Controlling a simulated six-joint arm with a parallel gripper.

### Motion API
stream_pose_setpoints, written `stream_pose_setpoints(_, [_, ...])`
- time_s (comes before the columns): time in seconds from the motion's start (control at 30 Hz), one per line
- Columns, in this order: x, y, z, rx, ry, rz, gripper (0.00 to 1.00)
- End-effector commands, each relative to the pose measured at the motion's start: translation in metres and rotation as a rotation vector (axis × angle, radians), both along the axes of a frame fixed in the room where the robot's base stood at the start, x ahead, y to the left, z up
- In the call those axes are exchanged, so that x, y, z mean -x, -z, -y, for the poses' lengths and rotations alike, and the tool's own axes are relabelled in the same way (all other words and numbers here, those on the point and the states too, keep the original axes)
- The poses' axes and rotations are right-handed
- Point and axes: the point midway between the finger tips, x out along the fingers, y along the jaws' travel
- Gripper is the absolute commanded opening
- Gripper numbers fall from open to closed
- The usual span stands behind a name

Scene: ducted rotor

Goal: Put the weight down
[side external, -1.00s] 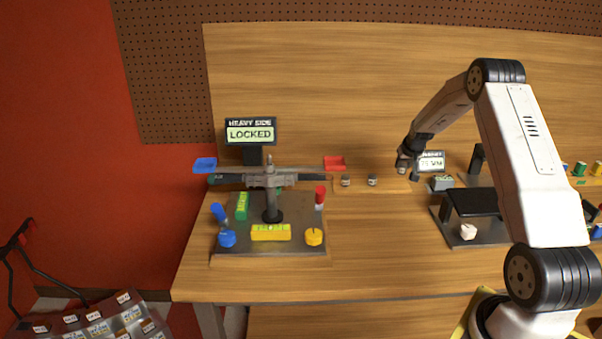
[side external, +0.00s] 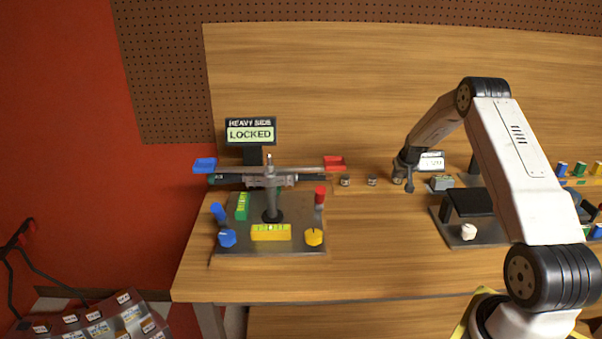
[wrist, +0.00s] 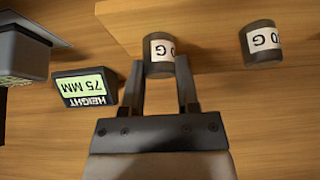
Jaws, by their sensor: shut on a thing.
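My gripper (wrist: 160,82) is shut on a dark grey weight (wrist: 160,50) with a white label ending in "0 G"; one finger lies on each side of it. In the side external view, my gripper (side external: 406,182) and the held weight (side external: 398,179) are low at the back of the bench, right of two other small weights (side external: 345,181) (side external: 372,181). The held weight is about level with them. I cannot tell whether its base touches the wooden strip. A neighbouring weight (wrist: 260,43) stands apart to the right in the wrist view.
A height display (wrist: 85,88) reads 75 MM, close left of the fingers. A grey block (wrist: 22,50) is farther left. The balance (side external: 270,195) with blue and red pans stands left under a sign (side external: 250,132) reading HEAVY SIDE LOCKED. A dark platform (side external: 470,203) is right. The bench middle is clear.

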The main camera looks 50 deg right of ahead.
Motion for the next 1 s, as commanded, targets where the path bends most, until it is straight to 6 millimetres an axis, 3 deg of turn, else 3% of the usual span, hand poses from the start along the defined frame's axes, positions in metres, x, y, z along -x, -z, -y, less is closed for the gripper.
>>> stream_pose_setpoints(0.3, [0.0, 0.0022, 0.0002, 0.0, 0.0, 0.0, 0.0])
stream_pose_setpoints(0.33, [0.0, 0.0021, 0.0002, 0.0, 0.0, 0.0, 0.46])
stream_pose_setpoints(0.43, [-0.0001, 0.0017, 0.0002, 0.0, 0.0, 0.0, 0.75])
stream_pose_setpoints(1.0, [0.0016, -0.0067, -0.0015, 0.001, 0.0, 0.001, 0.75])
